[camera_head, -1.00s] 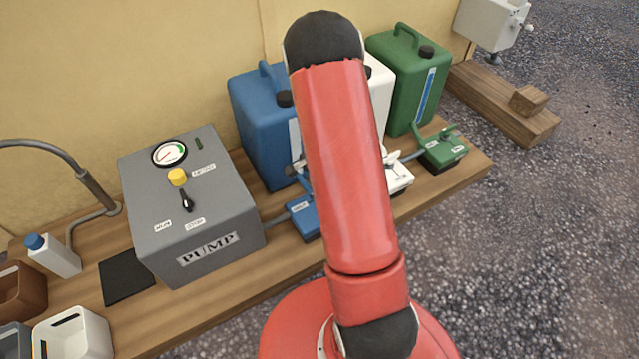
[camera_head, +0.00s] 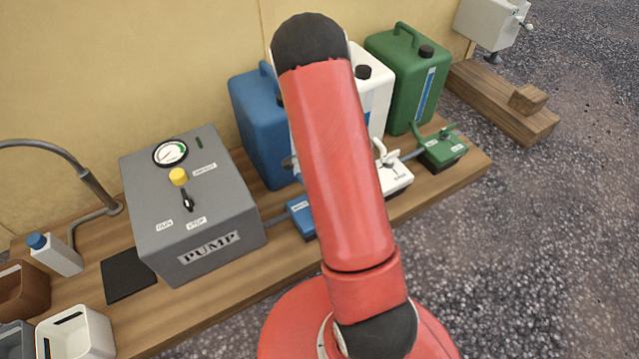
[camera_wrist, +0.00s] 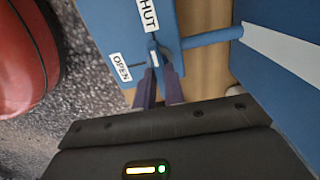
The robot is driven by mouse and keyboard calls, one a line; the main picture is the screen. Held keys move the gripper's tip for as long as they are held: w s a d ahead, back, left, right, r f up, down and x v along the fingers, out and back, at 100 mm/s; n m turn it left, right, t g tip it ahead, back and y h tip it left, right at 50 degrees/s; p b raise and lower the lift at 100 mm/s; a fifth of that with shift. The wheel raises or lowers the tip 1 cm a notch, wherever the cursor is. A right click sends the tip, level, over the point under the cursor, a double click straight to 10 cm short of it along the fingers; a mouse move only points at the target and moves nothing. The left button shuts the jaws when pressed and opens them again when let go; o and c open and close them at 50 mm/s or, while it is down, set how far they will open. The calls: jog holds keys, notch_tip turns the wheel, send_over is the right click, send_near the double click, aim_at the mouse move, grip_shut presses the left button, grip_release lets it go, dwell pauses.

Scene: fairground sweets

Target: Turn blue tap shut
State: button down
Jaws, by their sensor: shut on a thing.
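The blue tap block (camera_head: 301,219) sits on the bench to the right of the pump, partly hidden behind my red arm in the head view. In the wrist view the blue tap block (camera_wrist: 108,25) carries a SHUT label (camera_wrist: 148,14) and an OPEN label (camera_wrist: 121,68). My gripper (camera_wrist: 159,78) is shut on the blue tap's lever (camera_wrist: 153,57), whose pale tip shows between the fingers. The lever is close to both label marks, and its exact angle is hard to tell. My gripper is hidden in the head view.
A grey pump (camera_head: 190,215) stands left of the blue tap. Blue (camera_head: 262,125), white (camera_head: 376,95) and green (camera_head: 402,75) canisters stand behind. A white tap (camera_head: 396,178) and a green tap (camera_head: 443,150) are to the right. A blue pipe (camera_wrist: 212,36) leaves the tap block.

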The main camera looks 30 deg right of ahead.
jog(key=c, duration=1.5)
grip_release()
jog(key=shift+r, duration=0.1)
notch_tip(320, 180, up, 8)
jog(key=shift+f+p, duration=0.2)
jog(key=shift+p, duration=0.7)
